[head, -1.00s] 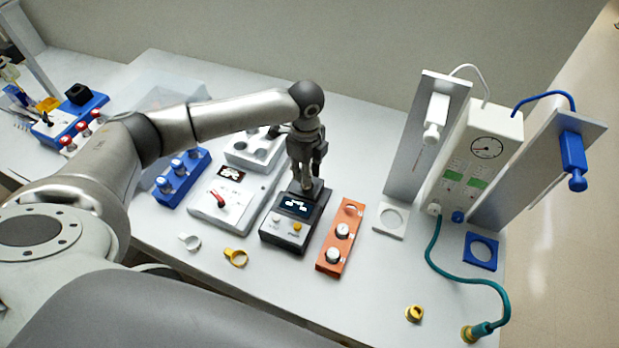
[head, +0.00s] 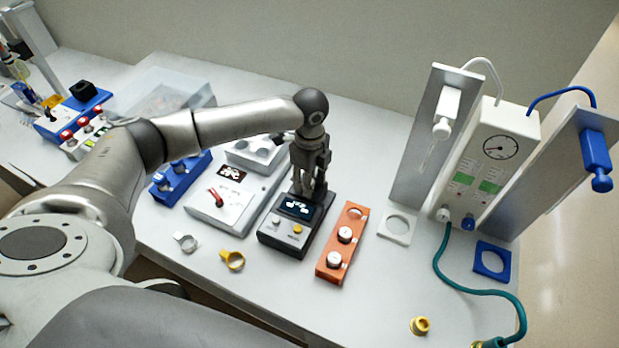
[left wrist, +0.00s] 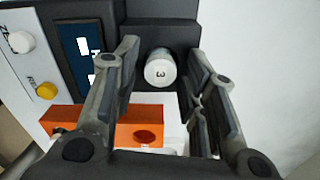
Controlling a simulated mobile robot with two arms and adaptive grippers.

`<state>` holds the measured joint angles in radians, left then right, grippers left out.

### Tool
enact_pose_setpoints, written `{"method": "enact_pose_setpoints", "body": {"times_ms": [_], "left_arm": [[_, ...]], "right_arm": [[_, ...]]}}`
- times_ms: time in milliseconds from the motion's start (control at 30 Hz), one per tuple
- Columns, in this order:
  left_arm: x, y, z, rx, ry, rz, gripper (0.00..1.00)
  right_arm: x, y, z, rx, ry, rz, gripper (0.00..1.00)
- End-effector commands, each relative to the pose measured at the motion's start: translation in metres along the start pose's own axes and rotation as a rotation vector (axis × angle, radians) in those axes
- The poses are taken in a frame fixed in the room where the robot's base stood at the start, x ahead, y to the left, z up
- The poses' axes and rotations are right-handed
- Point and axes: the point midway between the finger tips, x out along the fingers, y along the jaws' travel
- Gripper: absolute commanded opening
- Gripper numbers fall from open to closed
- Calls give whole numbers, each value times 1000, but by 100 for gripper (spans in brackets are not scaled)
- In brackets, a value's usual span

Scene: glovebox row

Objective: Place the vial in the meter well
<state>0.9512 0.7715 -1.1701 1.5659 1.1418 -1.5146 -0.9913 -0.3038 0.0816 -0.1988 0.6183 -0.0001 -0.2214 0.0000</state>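The vial (left wrist: 159,72) shows a white cap marked 3 in the left wrist view. It stands upright at the dark raised block of the meter (head: 268,238), where the well is; how deep it sits is hidden. My left gripper (head: 311,190) points down over the back of the meter. In the left wrist view its fingers (left wrist: 163,52) are apart on either side of the cap, with a gap on both sides. The meter's screen is lit. The orange rack (head: 327,264) holds two white-capped vials and has one empty hole. My right gripper is out of view.
A grey device with a red lever (head: 212,210) and a blue rack (head: 163,193) stand left of the meter. Loose rings (head: 232,261) lie in front. Right are the syringe stand (head: 418,150) and gauge box (head: 497,125). Table beyond the orange rack is clear.

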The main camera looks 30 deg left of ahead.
Motion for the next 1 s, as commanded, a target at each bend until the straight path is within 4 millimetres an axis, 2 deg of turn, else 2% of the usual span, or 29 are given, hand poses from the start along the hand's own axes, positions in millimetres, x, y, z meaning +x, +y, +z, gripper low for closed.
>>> {"method": "enact_pose_setpoints", "body": {"times_ms": [267, 433, 567, 800, 1000], "left_arm": [[0, 0, 0, 0, 0, 0, 43], [-10, -1, 0, 0, 1, -2, 43], [-33, -1, 0, 0, 1, -5, 43], [-86, -2, 0, 1, 1, -5, 43], [-114, -1, 0, -1, 1, -1, 43]], "right_arm": [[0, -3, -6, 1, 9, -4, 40], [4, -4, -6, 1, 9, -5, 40], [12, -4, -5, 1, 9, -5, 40], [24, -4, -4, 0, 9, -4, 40], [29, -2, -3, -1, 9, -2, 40]]}}
